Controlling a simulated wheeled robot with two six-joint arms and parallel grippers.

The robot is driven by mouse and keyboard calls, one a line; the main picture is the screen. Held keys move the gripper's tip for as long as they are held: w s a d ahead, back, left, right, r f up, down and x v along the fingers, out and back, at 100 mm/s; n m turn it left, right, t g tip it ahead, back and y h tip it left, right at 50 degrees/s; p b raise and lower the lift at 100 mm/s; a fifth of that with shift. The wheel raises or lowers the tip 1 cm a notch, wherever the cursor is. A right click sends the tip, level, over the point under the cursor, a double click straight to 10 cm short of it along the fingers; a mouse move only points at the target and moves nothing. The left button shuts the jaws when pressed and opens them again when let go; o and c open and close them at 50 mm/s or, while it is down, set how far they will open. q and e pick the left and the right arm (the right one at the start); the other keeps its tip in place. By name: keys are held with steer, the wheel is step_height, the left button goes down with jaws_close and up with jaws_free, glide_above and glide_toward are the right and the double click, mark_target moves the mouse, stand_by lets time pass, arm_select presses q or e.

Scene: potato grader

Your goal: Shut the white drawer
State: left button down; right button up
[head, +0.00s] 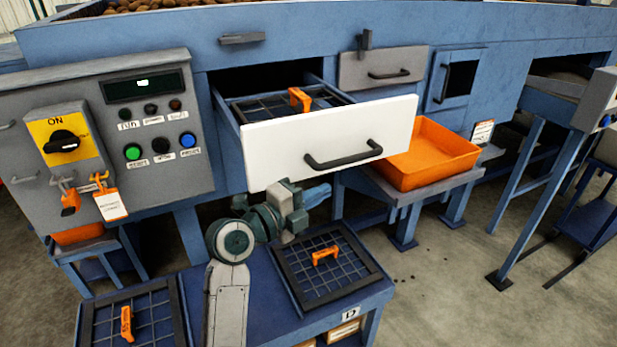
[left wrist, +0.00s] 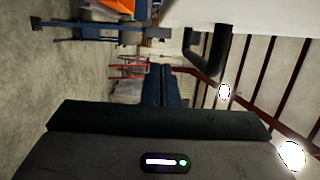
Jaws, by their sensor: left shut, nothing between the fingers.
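The white drawer (head: 290,145) stands pulled out of the blue machine. A dark mesh screen with an orange handle (head: 299,98) lies inside it. Its front has a black bar handle (head: 343,153) at the lower right. My left gripper (head: 318,195) is shut and empty, and appears just below the lower edge of the drawer front, left of and below the handle. In the left wrist view the shut fingers (left wrist: 161,86) point away, with the white front (left wrist: 250,15) and its handle (left wrist: 208,55) at the upper right. My right gripper is not in view.
An orange tray (head: 430,158) stands right of the drawer. A grey control panel (head: 140,135) is at the left. A blue table (head: 225,270) below holds two mesh screens with orange handles.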

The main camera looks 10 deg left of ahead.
arm_select(q)
steer(key=w+a+p, duration=0.1)
steer(key=w+a, duration=0.1)
steer(key=w, duration=0.1)
steer(key=shift+a, duration=0.25)
steer(key=shift+a, duration=0.1)
